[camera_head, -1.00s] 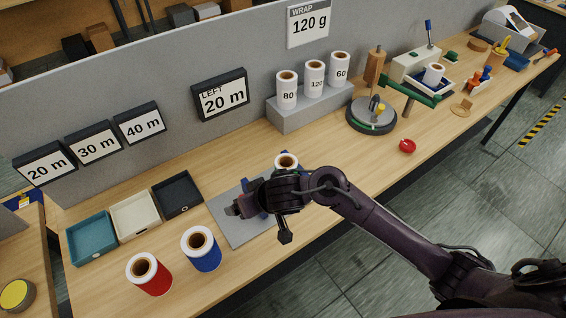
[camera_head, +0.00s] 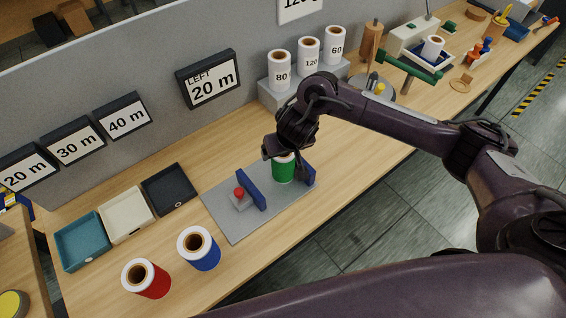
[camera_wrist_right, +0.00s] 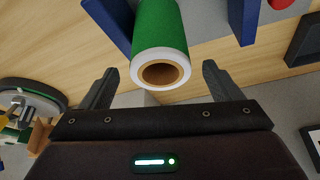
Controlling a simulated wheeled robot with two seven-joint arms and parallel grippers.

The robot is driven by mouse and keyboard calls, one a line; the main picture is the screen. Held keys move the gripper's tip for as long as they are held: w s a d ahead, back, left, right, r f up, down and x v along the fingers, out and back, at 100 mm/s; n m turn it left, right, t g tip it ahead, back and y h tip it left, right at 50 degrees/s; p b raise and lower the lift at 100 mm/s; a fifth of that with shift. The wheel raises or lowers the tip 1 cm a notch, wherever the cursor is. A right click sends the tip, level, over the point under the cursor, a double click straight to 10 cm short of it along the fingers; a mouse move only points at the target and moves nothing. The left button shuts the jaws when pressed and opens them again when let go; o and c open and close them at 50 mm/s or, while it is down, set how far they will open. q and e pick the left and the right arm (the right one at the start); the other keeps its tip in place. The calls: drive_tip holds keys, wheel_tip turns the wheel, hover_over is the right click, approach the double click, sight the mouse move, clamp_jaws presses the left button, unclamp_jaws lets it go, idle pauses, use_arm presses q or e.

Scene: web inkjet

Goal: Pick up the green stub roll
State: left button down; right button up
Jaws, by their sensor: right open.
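The green stub roll (camera_head: 284,168) stands upright on the grey mat, between two blue upright plates (camera_head: 251,190). My right gripper (camera_head: 285,160) is at the top of the roll in the head view and partly covers it. In the right wrist view the green roll (camera_wrist_right: 160,40), with its white end and brown core, lies ahead and between the lines of the two fingers. My right gripper (camera_wrist_right: 160,88) is open, and its fingers are apart from the roll there. My left gripper is not in view.
A grey mat (camera_head: 232,226) also carries a small block with a red knob (camera_head: 239,192). Red (camera_head: 146,280) and blue (camera_head: 199,249) rolls stand in front of teal, cream and black trays (camera_head: 168,188). White rolls (camera_head: 280,72) stand on a grey block behind.

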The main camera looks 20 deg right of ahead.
drive_tip(key=shift+x, duration=1)
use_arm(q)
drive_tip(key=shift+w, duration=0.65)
use_arm(e)
drive_tip(key=shift+w, duration=0.1)
